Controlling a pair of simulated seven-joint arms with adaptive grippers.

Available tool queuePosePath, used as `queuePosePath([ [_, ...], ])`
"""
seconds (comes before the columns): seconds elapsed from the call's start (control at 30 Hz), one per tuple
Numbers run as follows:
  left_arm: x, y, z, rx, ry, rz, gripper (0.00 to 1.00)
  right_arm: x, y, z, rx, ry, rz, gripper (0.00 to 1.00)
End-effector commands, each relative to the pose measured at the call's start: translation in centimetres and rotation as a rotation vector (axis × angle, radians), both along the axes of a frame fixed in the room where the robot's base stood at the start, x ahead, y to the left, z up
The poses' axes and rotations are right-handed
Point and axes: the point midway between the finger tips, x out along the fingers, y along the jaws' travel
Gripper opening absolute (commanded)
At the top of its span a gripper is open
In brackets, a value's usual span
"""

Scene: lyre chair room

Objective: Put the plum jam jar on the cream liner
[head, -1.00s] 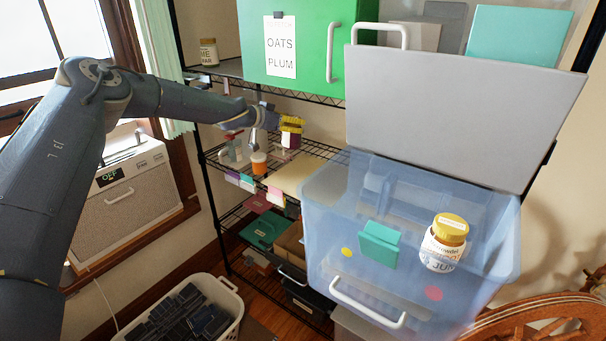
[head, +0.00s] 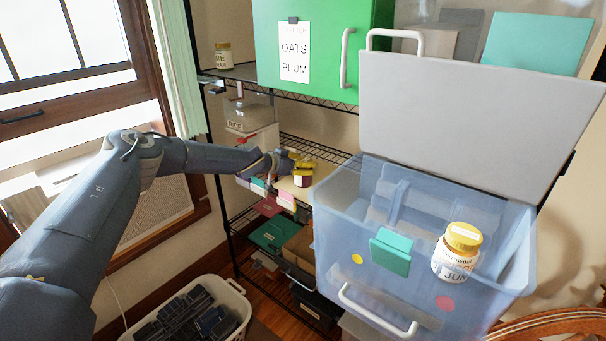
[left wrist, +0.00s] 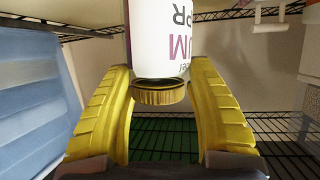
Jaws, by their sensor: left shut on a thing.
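The plum jam jar (head: 302,181) has a dark body, a gold lid and a white label. My left gripper (head: 303,165) is shut on it, with yellow fingers on either side. In the left wrist view the jar (left wrist: 158,45) shows label up and gold lid down between the fingertips (left wrist: 160,75). The cream liner (head: 287,188) lies on the middle wire shelf, partly covered by the jar and gripper. The jar is over or at the liner; I cannot tell whether they touch. My right gripper is not in view.
A translucent blue bin (head: 340,240) with a raised grey lid (head: 470,120) stands close on the right, with a gold-lidded jar (head: 457,252) at its front. A green bin (head: 335,40) sits above. A container labelled rice (head: 245,118) stands behind my arm.

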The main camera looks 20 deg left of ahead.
Motion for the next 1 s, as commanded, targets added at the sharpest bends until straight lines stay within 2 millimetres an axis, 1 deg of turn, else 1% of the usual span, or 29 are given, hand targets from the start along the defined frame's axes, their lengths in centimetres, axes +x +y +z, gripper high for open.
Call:
queuePosePath([
  [0.07,0.0,0.0,-0.5,-0.001,0.001,-0.001,0.09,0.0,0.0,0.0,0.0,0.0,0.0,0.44],
  [0.3,0.0,0.0,-3.2,-0.002,0.001,0.001,0.09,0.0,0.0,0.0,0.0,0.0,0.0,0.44],
  [0.4,0.0,0.0,-3.6,-0.002,0.0,0.002,0.09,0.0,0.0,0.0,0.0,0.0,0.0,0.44],
  [0.57,0.0,0.0,-3.7,0.0,0.001,0.001,0.09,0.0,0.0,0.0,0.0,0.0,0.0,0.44],
  [0.6,-0.1,0.0,-3.8,0.001,0.003,0.0,0.61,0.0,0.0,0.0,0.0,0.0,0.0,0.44],
  [0.7,-0.1,0.0,-3.8,0.001,0.003,0.0,0.73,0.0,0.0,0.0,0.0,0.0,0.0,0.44],
  [0.8,-0.1,0.0,-3.8,0.0,0.002,0.0,0.82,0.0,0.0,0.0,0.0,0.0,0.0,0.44],
  [1.0,-0.1,0.0,-3.7,0.0,0.001,0.0,0.82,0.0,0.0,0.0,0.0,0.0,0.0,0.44],
])
